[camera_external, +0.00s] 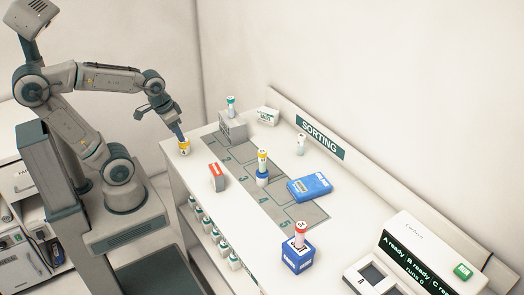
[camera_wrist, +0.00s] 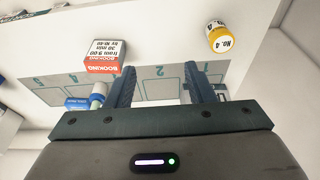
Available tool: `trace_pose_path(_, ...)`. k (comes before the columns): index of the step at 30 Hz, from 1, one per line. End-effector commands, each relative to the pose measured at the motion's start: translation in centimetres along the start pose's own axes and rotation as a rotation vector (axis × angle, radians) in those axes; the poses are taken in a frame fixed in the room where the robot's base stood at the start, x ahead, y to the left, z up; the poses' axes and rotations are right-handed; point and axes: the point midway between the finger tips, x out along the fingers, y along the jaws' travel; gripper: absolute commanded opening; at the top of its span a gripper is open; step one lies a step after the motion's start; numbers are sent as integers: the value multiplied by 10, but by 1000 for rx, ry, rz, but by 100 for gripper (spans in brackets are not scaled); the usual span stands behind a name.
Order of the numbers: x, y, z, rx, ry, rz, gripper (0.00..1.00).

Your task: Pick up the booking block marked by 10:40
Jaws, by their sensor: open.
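In the wrist view the block (camera_wrist: 103,55) shows a red band reading BOOKING and the lines "from 9:00", "30 min" and "by 10:40". My gripper (camera_external: 180,135) is open and empty, up and left of the block, by the yellow-capped No. 4 bottle. In the wrist view the block lies left of both fingers (camera_wrist: 164,80), outside the gap.
The No. 4 bottle (camera_wrist: 223,40) stands right of my fingers; it also shows in the external view (camera_external: 184,147). A grey numbered strip (camera_external: 238,160) runs behind the block.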

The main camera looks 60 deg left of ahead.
Motion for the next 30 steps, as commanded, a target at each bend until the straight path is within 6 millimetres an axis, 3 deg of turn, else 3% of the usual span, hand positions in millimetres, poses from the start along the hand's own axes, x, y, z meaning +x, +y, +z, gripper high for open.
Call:
trace_pose_path(14,0,0,0,0,0,0,49)
trace_pose_path(16,0,0,0,0,0,0,56)
trace_pose_path(24,1,0,0,5,0,0,56)
trace_pose_path(30,13,12,-13,214,-29,15,56)
